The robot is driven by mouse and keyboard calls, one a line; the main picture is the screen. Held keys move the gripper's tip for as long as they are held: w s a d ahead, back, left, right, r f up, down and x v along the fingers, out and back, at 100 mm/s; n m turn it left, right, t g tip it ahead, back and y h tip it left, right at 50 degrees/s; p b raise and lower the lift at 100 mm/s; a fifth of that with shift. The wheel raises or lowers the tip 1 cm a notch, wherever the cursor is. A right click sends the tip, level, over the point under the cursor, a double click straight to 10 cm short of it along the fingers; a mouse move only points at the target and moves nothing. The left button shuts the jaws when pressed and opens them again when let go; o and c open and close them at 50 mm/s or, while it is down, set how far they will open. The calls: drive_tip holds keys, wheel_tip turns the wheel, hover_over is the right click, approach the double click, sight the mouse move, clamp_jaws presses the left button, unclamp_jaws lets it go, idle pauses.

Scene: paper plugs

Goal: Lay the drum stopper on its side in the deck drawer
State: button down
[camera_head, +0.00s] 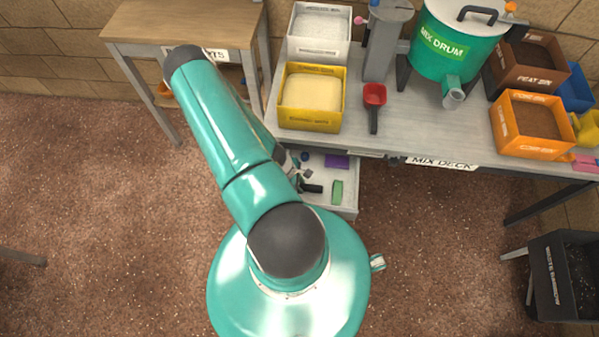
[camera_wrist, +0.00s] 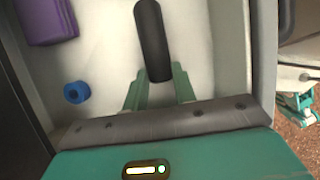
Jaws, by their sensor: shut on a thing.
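The drum stopper appears to be the black cylinder (camera_wrist: 154,38), which lies lengthwise in the wrist view; its dark shape also shows in the head view (camera_head: 313,188). The fingers of my gripper (camera_wrist: 160,84) are on either side of its near end and shut on it. It is on its side over the open deck drawer (camera_wrist: 100,48); I cannot tell whether it touches the floor. The drawer sticks out under the mix deck in the head view (camera_head: 348,210). My arm hides the drawer's left part there.
A purple block (camera_wrist: 47,20) and a blue round piece (camera_wrist: 76,92) lie in the drawer. A green piece (camera_head: 337,191) lies at its right side in the head view. The mix drum (camera_head: 445,45), bins and a red scoop (camera_head: 374,96) stand on the deck above.

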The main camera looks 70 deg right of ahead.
drive_tip(key=shift+f, duration=0.5)
idle(0.3)
drive_tip(key=c, duration=1.1)
unclamp_jaws()
drive_tip(key=shift+o, duration=0.2)
drive_tip(key=v, duration=1.4)
